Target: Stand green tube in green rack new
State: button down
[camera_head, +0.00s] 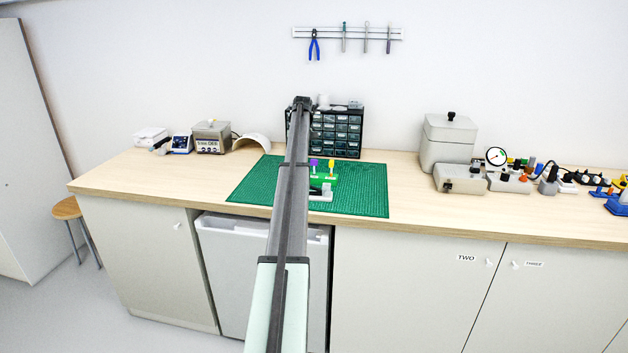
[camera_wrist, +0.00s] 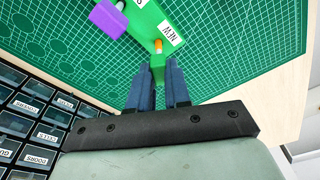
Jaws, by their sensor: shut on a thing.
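The green rack (camera_head: 325,178) stands on the mat, partly behind my arm. In the wrist view the rack (camera_wrist: 146,24) carries a white label (camera_wrist: 171,33) reading NEW. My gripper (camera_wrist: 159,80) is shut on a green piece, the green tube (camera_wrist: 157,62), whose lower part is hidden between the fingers. An orange part (camera_wrist: 158,45) shows right beyond it, towards the rack. I cannot tell whether the tube touches the rack. My gripper is not clear in the head view.
A green cutting mat (camera_head: 363,190) lies under the rack, with free room to its right. A dark drawer cabinet (camera_head: 345,133) stands just behind. A yellow-topped thing (camera_head: 331,166) stands beside the purple top (camera_head: 313,163). Grey boxes (camera_head: 449,140) and small devices stand further right.

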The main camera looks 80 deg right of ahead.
jog(key=shift+f, duration=0.55)
jog(key=c, duration=1)
grip_release()
jog(key=shift+r, duration=0.15)
notch_tip(320, 180, up, 14)
jog(key=s, duration=0.1)
jog(key=shift+s+a+f, duration=0.25)
jog(key=shift+s+a, duration=0.15)
